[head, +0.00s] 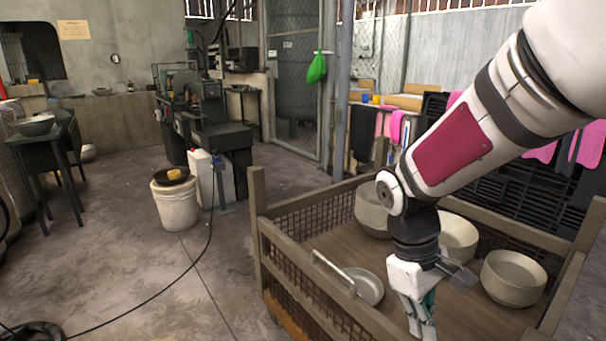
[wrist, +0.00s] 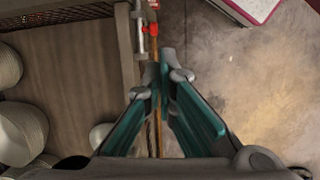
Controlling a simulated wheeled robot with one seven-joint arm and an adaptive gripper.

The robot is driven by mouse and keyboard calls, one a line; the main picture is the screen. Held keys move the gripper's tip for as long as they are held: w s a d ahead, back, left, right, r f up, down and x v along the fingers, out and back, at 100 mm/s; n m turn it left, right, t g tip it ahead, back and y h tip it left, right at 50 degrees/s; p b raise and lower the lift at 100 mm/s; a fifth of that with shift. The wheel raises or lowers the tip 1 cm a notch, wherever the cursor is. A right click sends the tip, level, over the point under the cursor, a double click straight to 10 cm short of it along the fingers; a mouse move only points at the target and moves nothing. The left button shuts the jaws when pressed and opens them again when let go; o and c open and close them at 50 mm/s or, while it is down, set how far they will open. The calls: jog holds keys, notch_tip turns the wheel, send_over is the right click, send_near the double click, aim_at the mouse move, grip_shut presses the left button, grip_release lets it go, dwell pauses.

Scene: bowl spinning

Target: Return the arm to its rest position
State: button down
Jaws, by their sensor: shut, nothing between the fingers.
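My gripper (head: 421,325) hangs at the end of my arm, pointing down, at the lower middle of the head view. Behind it in that view is a wooden crate (head: 262,222) with mesh sides. In the wrist view my gripper (wrist: 165,65) has its fingertips close together with nothing between them. Below it there, the crate's edge (wrist: 130,60) runs along the left side and bare floor lies to the right. My arm reaches in from the upper right of the head view, bent at the elbow.
Stacks of pale bowls (head: 513,277) stand in the crate. A single bowl (head: 365,286) lies near its front rail. A white bucket (head: 177,203) with a yellow item on top stands left of the crate. A cable crosses the open floor (head: 120,240).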

jog(key=s+r+m+t+y, duration=0.1)
jog(key=s+r+m, duration=0.15)
jog(key=s, duration=0.45)
jog(key=s+a+r+m+t+y, duration=0.1)
jog(key=s+r+m, duration=0.1)
jog(key=s+r, duration=0.35)
jog(key=s+r+m+t+y, duration=0.1)
jog(key=s+r+m, duration=0.1)
jog(key=s, duration=0.7)
notch_tip(320, 180, up, 24)
jog(key=t+p, duration=0.3)
jog(key=p, duration=2)
jog(key=shift+w, duration=0.2)
jog(key=shift+d, duration=0.1)
